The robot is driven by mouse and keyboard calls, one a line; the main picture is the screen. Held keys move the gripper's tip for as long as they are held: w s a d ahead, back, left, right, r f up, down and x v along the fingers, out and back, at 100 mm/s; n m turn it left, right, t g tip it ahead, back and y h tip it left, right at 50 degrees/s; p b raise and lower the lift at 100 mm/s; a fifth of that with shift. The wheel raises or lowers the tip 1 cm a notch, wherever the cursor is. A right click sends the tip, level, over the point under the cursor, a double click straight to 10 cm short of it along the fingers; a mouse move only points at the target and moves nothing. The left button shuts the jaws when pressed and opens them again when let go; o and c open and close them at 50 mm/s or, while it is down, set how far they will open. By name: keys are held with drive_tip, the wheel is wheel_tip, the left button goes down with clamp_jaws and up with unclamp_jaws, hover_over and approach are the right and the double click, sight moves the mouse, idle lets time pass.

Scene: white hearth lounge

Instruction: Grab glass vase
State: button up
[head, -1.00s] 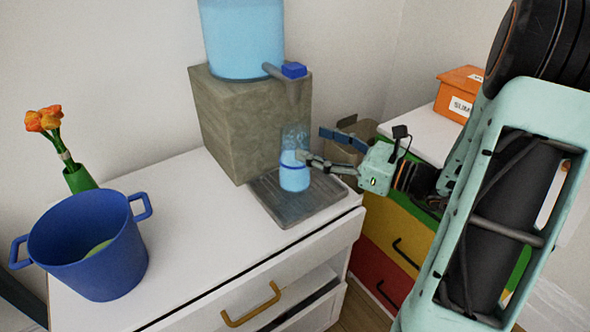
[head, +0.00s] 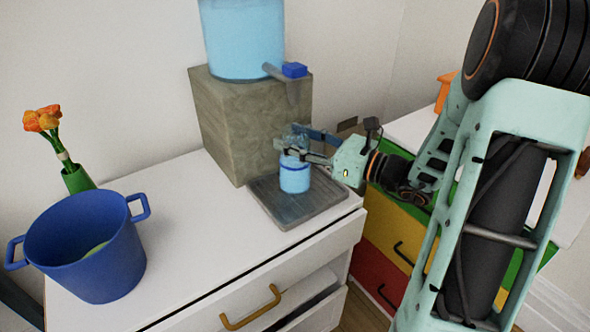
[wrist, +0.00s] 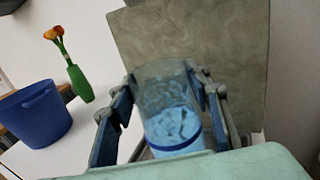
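The glass vase (head: 294,178) is a clear cylinder with light blue contents and a dark blue band. It stands upright on the grey drip tray (head: 325,207) below the dispenser's tap. It also shows in the wrist view (wrist: 172,110), between my fingers. My gripper (head: 296,146) reaches in from the right, one finger on each side of the vase's upper part. The fingers are spread, with a gap visible beside the glass in the wrist view (wrist: 168,82). I cannot tell whether a fingertip touches it. The fingers partly hide its upper part in the head view.
The dispenser has a stone-like block (head: 250,120), a blue tank (head: 242,40) and a tap (head: 288,72) just above my gripper. A blue pot (head: 88,262) and a green vase with orange flowers (head: 77,180) stand at left. The white cabinet top (head: 185,225) between is clear.

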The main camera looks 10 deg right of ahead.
clamp_jaws()
drive_tip(key=shift+r, duration=0.1)
